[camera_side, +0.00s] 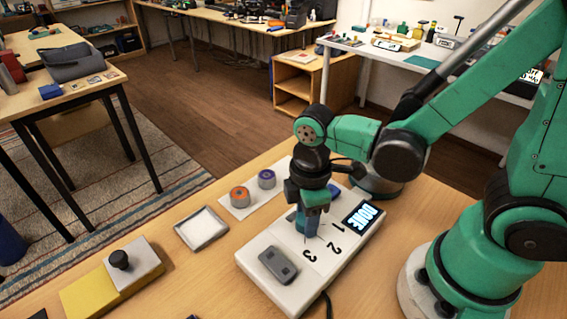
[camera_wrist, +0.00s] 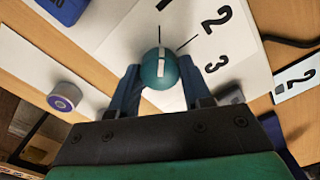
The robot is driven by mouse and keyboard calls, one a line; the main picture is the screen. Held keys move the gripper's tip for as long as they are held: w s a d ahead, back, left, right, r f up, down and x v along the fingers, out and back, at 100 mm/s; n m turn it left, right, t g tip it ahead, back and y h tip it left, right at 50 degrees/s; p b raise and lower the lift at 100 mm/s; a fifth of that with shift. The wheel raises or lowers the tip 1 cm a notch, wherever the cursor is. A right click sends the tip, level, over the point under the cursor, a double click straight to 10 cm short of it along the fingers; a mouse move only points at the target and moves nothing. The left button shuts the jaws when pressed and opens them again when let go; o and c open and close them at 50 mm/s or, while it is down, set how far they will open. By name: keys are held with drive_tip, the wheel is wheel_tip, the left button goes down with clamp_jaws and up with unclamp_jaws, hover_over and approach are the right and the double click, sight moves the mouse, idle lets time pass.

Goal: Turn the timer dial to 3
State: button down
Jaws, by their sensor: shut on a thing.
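In the wrist view the round teal dial (camera_wrist: 159,68) has a white pointer mark, roughly in line with the upper black tick, at the partly cut-off figure. The 2 and 3 (camera_wrist: 215,62) lie to its right. My gripper (camera_wrist: 158,80) points down over the box, its two blue fingers shut on the dial's sides. In the side view my gripper (camera_side: 311,225) hides most of the dial.
A grey switch block (camera_side: 278,264) sits on the box's near end. Orange- and purple-centred rolls (camera_side: 240,197) (camera_side: 266,180) stand on a white sheet behind. A dark cable leaves the box.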

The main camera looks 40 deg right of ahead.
drive_tip(key=m, duration=0.9)
drive_tip(key=shift+m, duration=0.3)
drive_tip(key=m, duration=0.4)
drive_tip(key=shift+m, duration=0.3)
drive_tip(key=m, duration=0.4)
drive_tip(key=shift+m, duration=0.4)
drive_tip(key=shift+c, duration=1.9)
unclamp_jaws()
